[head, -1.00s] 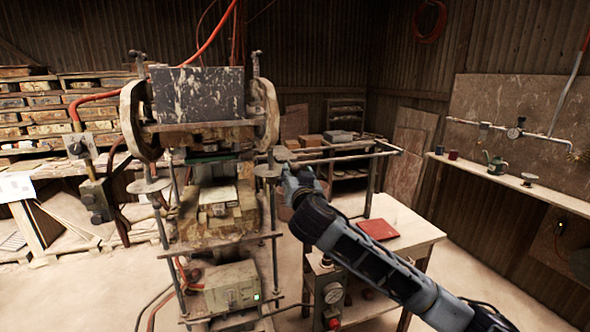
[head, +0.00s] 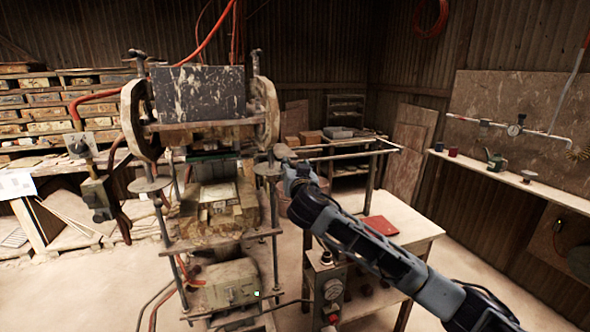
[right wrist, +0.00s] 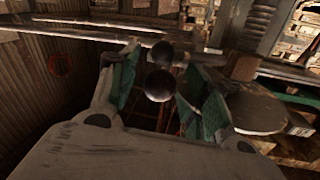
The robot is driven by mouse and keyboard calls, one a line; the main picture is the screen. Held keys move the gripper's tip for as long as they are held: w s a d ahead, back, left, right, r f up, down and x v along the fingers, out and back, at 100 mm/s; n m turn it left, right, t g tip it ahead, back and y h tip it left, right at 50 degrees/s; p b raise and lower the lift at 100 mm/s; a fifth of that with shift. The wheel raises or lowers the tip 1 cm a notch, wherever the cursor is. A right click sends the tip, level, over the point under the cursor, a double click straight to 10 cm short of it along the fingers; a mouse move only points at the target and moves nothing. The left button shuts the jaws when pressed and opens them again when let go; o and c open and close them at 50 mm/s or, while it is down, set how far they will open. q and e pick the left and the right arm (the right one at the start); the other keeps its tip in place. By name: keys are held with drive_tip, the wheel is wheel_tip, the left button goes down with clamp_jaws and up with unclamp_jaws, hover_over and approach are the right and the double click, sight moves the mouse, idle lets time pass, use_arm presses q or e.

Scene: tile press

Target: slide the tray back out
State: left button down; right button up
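The press (head: 197,95) stands left of centre in the head view, with a dark speckled block on top. A thin green edge (head: 205,157) shows in its dark gap; I cannot tell for sure whether this is the tray. My right gripper (head: 284,152) is at the press's right side, by the near end of the rails (head: 345,148). In the right wrist view its green-padded fingers (right wrist: 163,78) are apart, with a dark round knob (right wrist: 159,85) between them and a second knob (right wrist: 161,53) just beyond. I see no clear contact. My left gripper is out of view.
The rails run right from the press above a worktable (head: 410,228) with a red flat item (head: 380,226). A wall shelf (head: 515,180) holds cups and a green pot. Brick racks stand at the left.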

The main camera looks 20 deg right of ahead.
clamp_jaws()
drive_tip(key=shift+d, duration=0.15)
